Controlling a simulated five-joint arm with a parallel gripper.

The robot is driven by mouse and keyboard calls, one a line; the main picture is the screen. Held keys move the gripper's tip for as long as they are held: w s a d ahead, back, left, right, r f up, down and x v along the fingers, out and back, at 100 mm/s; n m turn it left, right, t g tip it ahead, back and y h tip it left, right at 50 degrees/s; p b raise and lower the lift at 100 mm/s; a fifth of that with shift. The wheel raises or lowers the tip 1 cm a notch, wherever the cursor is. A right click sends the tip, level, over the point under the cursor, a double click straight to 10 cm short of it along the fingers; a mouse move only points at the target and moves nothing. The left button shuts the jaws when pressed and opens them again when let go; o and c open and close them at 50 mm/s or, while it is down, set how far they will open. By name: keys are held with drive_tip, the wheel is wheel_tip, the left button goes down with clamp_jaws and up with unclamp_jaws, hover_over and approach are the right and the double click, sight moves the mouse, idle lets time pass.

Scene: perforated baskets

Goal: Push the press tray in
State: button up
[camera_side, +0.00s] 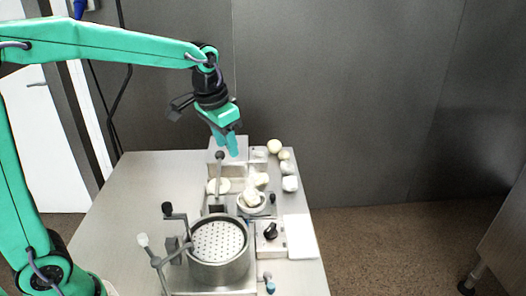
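My gripper (228,146), with light-blue fingertips, points down above the far end of the steel table. It is close to a pale metal block (214,156) there, and I cannot tell whether it touches it. Its fingers look close together, but the gap is too small to judge; no held object is visible. A round metal pot with a perforated plate (219,241) stands at the near end. A dark-knobbed lever (219,172) rises between the block and the pot. I cannot tell which part is the press tray.
Pale round lumps (274,146) lie along the table's right edge, and a small bowl (251,202) holds more. Handles with black (168,207) and white (143,240) knobs stand left of the pot. A white board (300,237) lies at right. The table's left side (133,205) is clear.

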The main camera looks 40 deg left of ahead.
drive_tip(key=w+d+f+g, duration=0.1)
drive_tip(key=w+f, duration=0.4)
drive_tip(key=w, duration=0.3)
drive_tip(key=m+g, duration=0.2)
hover_over(272, 194)
wheel_tip(272, 194, down, 9)
drive_tip(key=shift+r, duration=0.15)
drive_tip(key=shift+f, duration=0.2)
drive_tip(key=shift+d+f, duration=0.2)
drive_tip(key=shift+f, duration=3.6)
clamp_jaws()
